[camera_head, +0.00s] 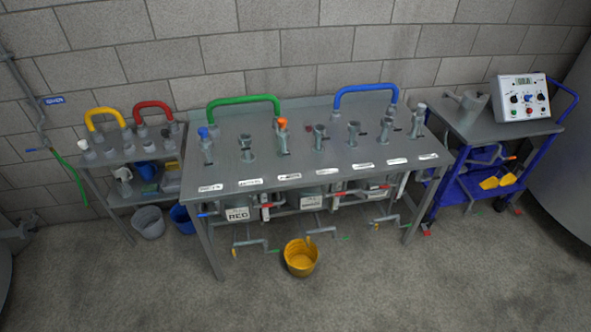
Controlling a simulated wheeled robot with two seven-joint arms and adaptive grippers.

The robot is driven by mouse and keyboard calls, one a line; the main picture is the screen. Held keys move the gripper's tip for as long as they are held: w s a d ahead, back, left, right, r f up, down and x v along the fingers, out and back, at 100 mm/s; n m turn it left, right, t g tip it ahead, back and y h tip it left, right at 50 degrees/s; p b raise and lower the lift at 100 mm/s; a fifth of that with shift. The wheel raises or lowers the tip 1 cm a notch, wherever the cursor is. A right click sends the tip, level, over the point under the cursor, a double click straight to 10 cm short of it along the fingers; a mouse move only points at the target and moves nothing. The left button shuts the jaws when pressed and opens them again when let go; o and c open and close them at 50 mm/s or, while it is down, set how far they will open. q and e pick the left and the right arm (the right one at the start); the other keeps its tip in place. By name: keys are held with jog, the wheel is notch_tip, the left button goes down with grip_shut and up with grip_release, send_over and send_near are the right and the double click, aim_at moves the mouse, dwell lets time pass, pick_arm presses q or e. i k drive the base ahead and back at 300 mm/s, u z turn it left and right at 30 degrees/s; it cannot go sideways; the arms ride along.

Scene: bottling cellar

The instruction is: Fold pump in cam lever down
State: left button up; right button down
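A grey steel table (300,160) stands against the block wall. A row of upright grey couplings stands on its top, each behind a white label. They include a blue-topped coupling (205,140), an orange-topped coupling (282,135), and grey couplings such as one at left (246,150), one in the middle (319,137) and one at right (353,133). The label lettering is too small to read, so I cannot tell which coupling is pump in or how its cam lever sits. Neither of my grippers is in view.
Green (243,100) and blue (366,88) hoses arch along the table's back. A yellow bucket (300,258) stands on the floor in front. A shelf (135,155) with yellow and red hoses is at left. A blue cart (490,135) with a control box (522,98) is at right.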

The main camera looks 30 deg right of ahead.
aim_at(285, 146)
jog(key=u, duration=0.25)
jog(key=i, duration=0.9)
jog(key=z, duration=0.35)
